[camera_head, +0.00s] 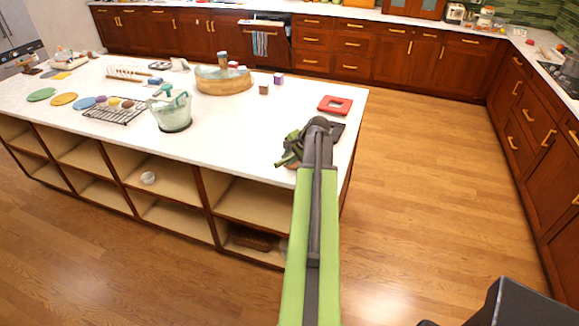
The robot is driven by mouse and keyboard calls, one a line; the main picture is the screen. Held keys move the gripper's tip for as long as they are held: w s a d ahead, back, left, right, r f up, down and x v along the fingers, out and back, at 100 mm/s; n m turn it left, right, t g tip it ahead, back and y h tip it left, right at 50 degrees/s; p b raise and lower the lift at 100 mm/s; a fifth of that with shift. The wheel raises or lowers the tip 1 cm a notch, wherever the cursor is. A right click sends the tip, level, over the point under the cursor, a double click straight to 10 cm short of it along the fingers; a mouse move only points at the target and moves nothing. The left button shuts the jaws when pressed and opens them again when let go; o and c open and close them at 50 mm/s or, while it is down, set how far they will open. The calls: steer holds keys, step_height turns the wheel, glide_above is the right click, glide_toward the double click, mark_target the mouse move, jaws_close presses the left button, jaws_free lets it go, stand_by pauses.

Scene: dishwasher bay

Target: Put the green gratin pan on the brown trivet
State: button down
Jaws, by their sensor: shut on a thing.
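My arm reaches over the right end of the white island, and my gripper (291,150) is at its far end, partly hidden by the arm's wrist. It is shut on a dark green thing, which looks like the green gratin pan; its shape is hard to make out from the gripper. It is by the island's front edge. A dark flat piece (338,131) shows right of the wrist, mostly hidden; I cannot tell what it is. I cannot pick out the brown trivet for certain.
On the island (240,130) stand a red square frame (335,105), a glass pot (171,113), a round wooden-sided basin (224,82), a wire rack (115,108) and small cubes. Coloured discs (64,99) lie at the left. Open shelves are below; the floor at right is clear.

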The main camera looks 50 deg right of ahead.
step_height(320, 180, down, 3)
steer(key=shift+b, duration=0.85)
steer(key=shift+r, duration=0.25)
steer(key=c, duration=1.7)
jaws_free()
steer(key=shift+f, duration=0.2)
steer(key=o, duration=0.4)
steer(key=shift+o, duration=0.2)
steer(key=shift+r, duration=0.2)
steer(key=shift+s+r+p, duration=0.1)
steer(key=shift+r+p, duration=0.15)
steer(key=shift+p, duration=0.25)
steer(key=p+v, duration=0.9)
steer(key=v, duration=0.2)
steer(key=shift+s+r, duration=0.15)
steer(key=shift+s, duration=0.05)
